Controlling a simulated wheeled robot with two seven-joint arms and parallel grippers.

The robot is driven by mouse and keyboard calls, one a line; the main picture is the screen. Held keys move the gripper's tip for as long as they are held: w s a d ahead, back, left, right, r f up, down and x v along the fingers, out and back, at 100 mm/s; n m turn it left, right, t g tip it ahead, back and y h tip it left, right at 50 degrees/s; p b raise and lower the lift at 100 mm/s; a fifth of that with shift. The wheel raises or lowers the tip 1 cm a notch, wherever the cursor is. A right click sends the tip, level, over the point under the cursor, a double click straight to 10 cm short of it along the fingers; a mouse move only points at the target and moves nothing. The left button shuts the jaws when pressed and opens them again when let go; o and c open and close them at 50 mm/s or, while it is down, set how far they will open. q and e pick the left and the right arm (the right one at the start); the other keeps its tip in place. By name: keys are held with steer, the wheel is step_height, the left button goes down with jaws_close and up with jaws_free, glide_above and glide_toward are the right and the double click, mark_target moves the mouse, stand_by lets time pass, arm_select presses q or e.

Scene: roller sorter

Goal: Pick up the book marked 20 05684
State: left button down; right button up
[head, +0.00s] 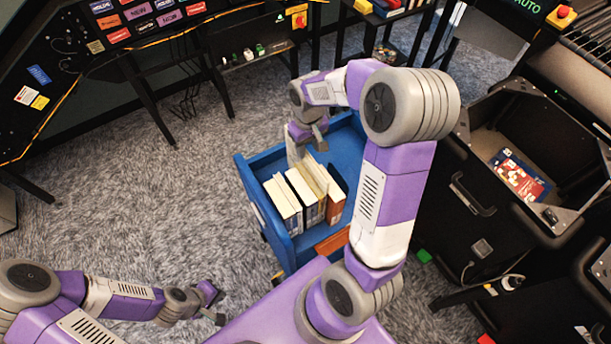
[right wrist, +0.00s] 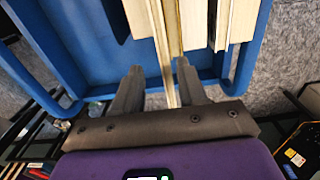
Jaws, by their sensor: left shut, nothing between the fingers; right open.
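Several books with pale page blocks stand upright in a row in a blue cart (head: 247,183) in the head view. A white book (head: 282,206) is at the left end and an orange-brown book (head: 336,203) at the right end. No marking is legible, so I cannot tell which is 20 05684. My right gripper (head: 307,136) is over the cart at the far end of the row. In the right wrist view it is open, its fingers (right wrist: 158,84) on either side of a thin book edge (right wrist: 169,70); contact is unclear. My left gripper (head: 213,303) is shut and empty, low at the left.
The cart's blue rim (right wrist: 32,72) surrounds the books. A black bin (head: 480,200) with a red-and-blue book (head: 520,176) stands at the right. Dark desks and racks line the back. Grey carpet (head: 130,190) is clear at the left.

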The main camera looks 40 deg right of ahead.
mark_target(306, 157)
steer(key=f, duration=0.5)
steer(key=shift+a, duration=0.35)
steer(key=shift+r, duration=0.1)
jaws_close()
steer(key=shift+w, duration=0.1)
